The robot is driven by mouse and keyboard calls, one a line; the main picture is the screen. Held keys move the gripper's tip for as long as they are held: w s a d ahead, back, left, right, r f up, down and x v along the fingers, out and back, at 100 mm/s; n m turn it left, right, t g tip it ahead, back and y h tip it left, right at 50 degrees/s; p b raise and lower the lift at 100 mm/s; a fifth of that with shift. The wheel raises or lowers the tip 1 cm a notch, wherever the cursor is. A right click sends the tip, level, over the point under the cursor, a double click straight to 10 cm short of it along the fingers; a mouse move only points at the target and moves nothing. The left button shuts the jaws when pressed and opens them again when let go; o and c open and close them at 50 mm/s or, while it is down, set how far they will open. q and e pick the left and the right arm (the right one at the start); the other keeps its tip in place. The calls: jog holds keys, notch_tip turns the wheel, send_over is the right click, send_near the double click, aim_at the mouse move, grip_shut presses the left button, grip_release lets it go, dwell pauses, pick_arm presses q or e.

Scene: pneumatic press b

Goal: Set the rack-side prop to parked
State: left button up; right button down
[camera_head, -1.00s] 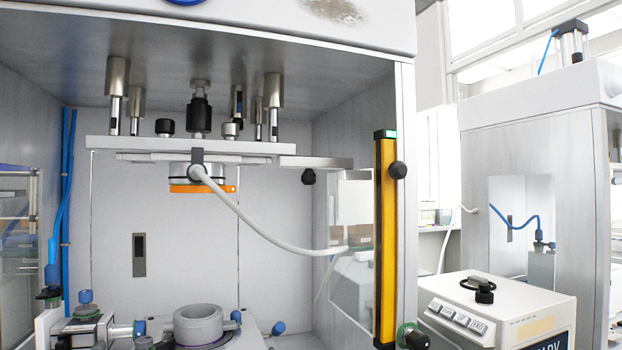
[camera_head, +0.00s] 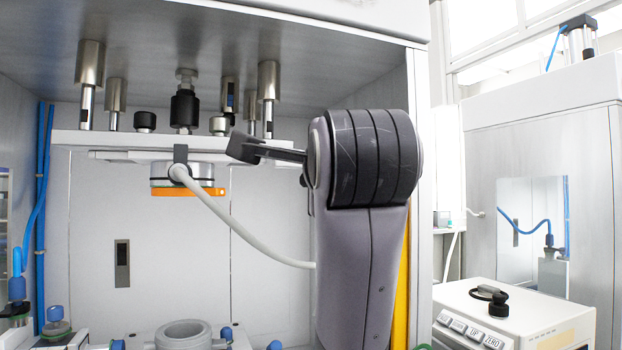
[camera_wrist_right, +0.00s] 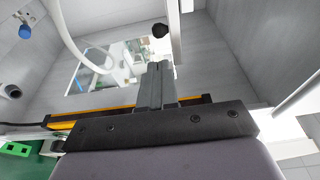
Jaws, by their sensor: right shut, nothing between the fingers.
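The rack-side prop is likely the pale bar with a black knob under the platen's right end. In the right wrist view its knob (camera_wrist_right: 160,30) is just beyond my right gripper (camera_wrist_right: 156,68), whose grey fingers are shut and empty. The bar runs up beside the knob. The fingers appear apart from the knob. In the head view my right arm and the dark hand at its end stand before the platen's right end, so the prop is mostly hidden. The platen (camera_head: 100,140) is raised. My left gripper is not in view.
A white cable hangs from the orange-ringed press head (camera_head: 188,190). A grey ring fixture (camera_head: 184,334) stands below on the bed. The yellow light curtain (camera_head: 401,290) is partly behind my arm. A control box (camera_head: 515,320) stands at the right.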

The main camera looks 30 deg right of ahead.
pick_arm(q)
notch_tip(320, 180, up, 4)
jog(key=p, duration=0.4)
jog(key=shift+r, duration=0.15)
pick_arm(e)
jog(key=x, duration=1.3)
jog(key=shift+w+d, duration=0.25)
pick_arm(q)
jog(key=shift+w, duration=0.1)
pick_arm(e)
jog(key=shift+w+a, duration=0.1)
jog(key=shift+w, duration=0.05)
